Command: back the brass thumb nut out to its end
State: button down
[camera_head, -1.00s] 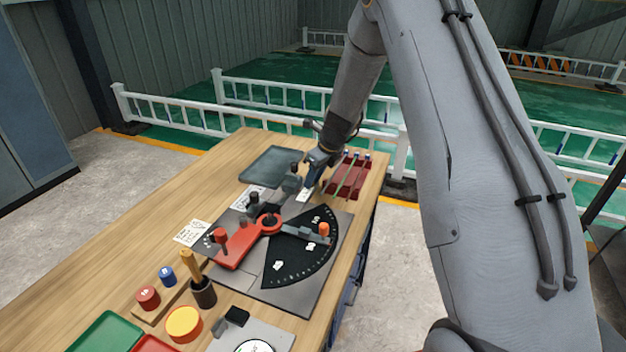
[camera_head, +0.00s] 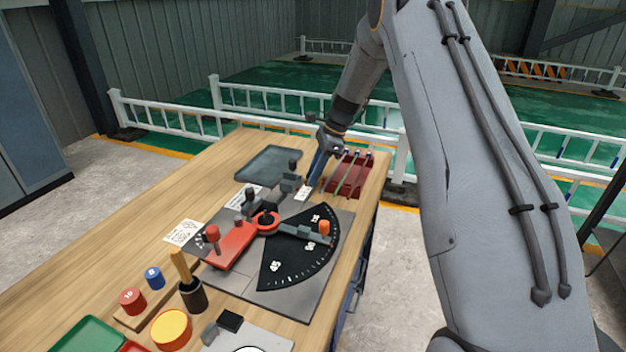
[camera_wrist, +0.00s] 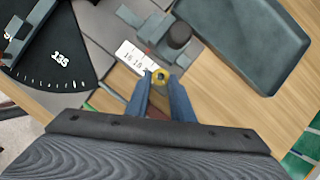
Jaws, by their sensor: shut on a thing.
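The brass thumb nut (camera_wrist: 160,75) shows in the wrist view as a small yellow ring with a dark centre. My gripper (camera_wrist: 160,78) has its two blue fingers on either side of it, shut on it. In the head view my gripper (camera_head: 312,182) points down at the back right of the bench, beside a dark grey block with a knob (camera_head: 291,178); the nut cannot be made out there. A white label with printed figures (camera_wrist: 134,59) lies next to the nut in the wrist view.
A red rack with several rods (camera_head: 350,175) stands close right of my gripper. A grey tray (camera_head: 268,165) lies to its left. In front are a black dial plate (camera_head: 300,262) and a red lever (camera_head: 232,243). Bare wood (camera_head: 175,215) is on the left.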

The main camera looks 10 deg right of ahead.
jog(key=n+g+b, duration=0.1)
jog(key=n, duration=0.1)
jog(key=n+b, duration=0.1)
jog(key=n, duration=0.1)
jog(key=shift+w+n+g+b, duration=0.35)
jog(key=shift+n+g, duration=0.05)
dwell(0.4)
jog(key=c, duration=1.5)
grip_release()
jog(key=shift+c, duration=0.2)
